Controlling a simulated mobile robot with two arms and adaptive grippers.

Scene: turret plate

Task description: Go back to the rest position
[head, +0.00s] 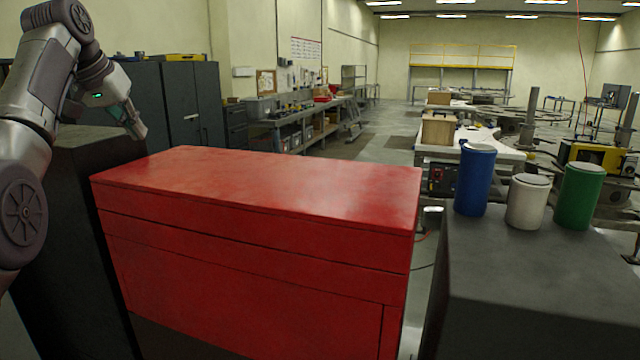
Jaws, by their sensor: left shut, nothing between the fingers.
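My left gripper (136,128) is at the upper left in the head view, at the end of my left arm. Its fingers are shut with nothing between them. It points down and to the right, near the far end of a dark block-shaped stand (75,200) and by the far left corner of a red cabinet (260,185). I cannot tell whether it touches the stand. My right gripper is not in view.
The cabinet's red top is bare. At right, a dark stand (540,275) holds a blue container (475,180), a white container (528,203) and a green container (578,197). Dark lockers (180,105) and a workbench (300,115) stand behind. Open floor lies beyond.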

